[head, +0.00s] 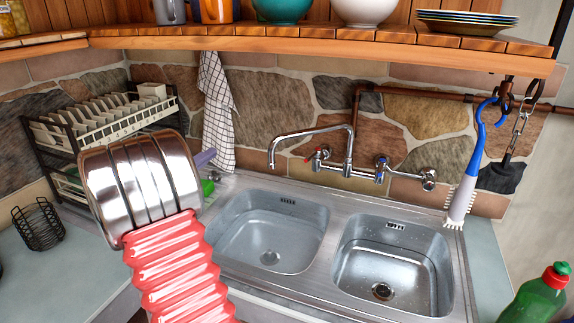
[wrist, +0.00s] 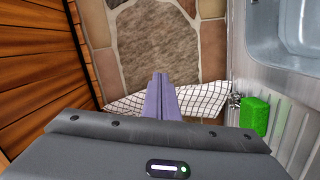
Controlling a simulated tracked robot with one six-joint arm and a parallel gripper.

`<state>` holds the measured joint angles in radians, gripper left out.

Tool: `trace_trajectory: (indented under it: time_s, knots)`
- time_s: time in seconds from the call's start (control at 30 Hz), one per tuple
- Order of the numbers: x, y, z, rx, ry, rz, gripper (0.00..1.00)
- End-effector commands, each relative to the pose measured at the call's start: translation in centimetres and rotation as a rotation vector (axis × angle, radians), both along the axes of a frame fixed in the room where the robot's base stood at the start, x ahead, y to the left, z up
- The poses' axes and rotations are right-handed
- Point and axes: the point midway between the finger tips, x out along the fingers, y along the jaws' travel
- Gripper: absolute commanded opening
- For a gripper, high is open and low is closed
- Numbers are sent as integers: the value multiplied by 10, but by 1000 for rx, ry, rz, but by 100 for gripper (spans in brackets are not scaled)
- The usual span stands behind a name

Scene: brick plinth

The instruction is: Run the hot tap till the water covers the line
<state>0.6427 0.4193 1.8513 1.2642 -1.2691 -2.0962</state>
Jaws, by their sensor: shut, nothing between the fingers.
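The wall tap (head: 345,160) has a curved chrome spout ending above the left basin (head: 265,232). Its red-marked handle (head: 318,156) is left of the spout's base, and a blue-marked handle (head: 382,163) is to the right. No stream shows at the spout. I cannot tell whether the left basin holds water, and I see no line in it. My gripper (head: 208,157) is shut and empty, left of the tap and apart from it, partly hidden by my arm. In the wrist view its purple fingers (wrist: 160,90) are together, in front of the checked towel (wrist: 125,102).
The towel (head: 216,110) hangs from the wooden shelf (head: 330,36) above. A green sponge (wrist: 254,116) lies by the sink's edge. A dish rack (head: 105,120) stands left. The right basin (head: 392,268) is clear. A blue-handled brush (head: 470,165) hangs right; a green bottle (head: 537,300) stands front right.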

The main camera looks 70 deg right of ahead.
Motion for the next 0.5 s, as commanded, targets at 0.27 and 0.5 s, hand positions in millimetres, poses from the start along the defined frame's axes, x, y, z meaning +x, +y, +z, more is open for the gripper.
trace_trajectory:
  time_s: [0.27,0.5]
  knots:
    - [-102,-17,-47,77,325,-454,0]
    - [-126,-13,-57,118,415,-575,0]
